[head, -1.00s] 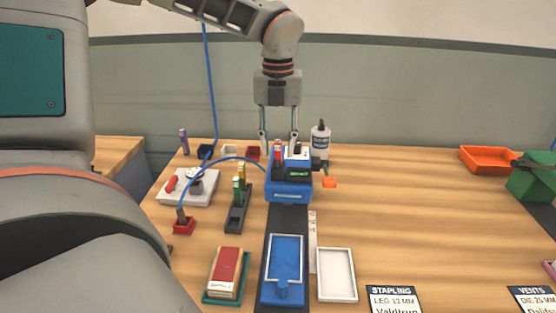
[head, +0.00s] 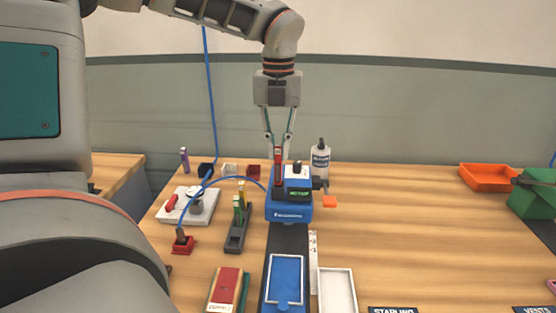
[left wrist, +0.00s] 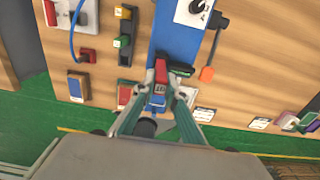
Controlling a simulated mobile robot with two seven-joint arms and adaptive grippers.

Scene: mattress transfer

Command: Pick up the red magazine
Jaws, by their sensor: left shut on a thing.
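The red magazine (head: 278,155) stands upright at the blue stapling machine (head: 289,207), near its left side. My left gripper (head: 278,150) comes down from above and is shut on the red magazine. In the left wrist view the red magazine (left wrist: 161,72) shows between the two fingertips of the left gripper (left wrist: 160,88). I cannot tell whether its lower end is still seated in the machine. My right gripper is in neither view.
A dark rack with green and yellow magazines (head: 237,225) stands left of the machine. A white bottle (head: 320,160) stands behind it. A blue hose (head: 235,158) runs to the machine. An orange tray (head: 488,177) lies far right, with open table between.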

